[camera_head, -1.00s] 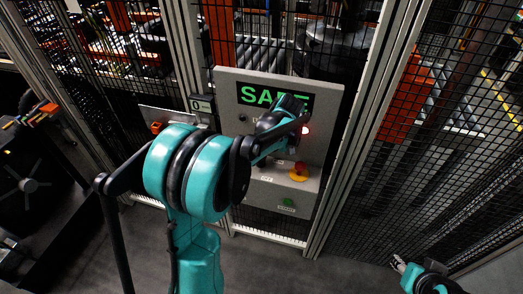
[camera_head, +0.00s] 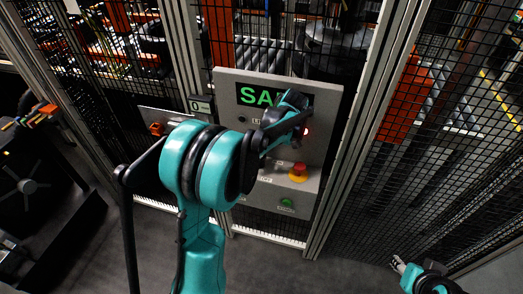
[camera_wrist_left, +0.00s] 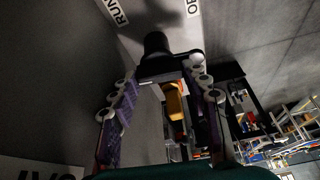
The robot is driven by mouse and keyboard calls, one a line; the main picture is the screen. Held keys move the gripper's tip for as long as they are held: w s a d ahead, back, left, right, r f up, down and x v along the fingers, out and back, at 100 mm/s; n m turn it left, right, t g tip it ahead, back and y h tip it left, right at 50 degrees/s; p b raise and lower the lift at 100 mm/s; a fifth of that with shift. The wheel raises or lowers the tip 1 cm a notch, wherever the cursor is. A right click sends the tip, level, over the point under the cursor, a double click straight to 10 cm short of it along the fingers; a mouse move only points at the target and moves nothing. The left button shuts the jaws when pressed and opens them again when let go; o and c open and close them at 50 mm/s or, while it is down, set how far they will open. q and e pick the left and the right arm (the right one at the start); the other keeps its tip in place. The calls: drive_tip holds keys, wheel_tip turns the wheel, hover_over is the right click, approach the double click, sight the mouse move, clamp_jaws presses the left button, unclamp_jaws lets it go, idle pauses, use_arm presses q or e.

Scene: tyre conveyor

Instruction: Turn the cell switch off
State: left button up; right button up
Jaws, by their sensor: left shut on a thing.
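The grey control panel (camera_head: 325,85) with a green SAFE display stands upright on the cell fence, the display partly covered by my left arm. The knob's exact angle is hard to read. My right gripper (camera_head: 398,263) is low at the right, away from the panel; its opening is too small to judge.
A red stop button (camera_head: 299,170) on yellow and a green button (camera_head: 287,202) sit lower on the panel. A red lamp (camera_head: 306,132) glows beside my left wrist. Wire mesh fence (camera_head: 440,150) stands on both sides. The grey floor (camera_head: 260,265) in front is clear.

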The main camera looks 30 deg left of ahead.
use_arm(q)
drive_tip(key=o, duration=1.2)
drive_tip(key=shift+c, duration=0.2)
drive_tip(key=shift+r, duration=0.1)
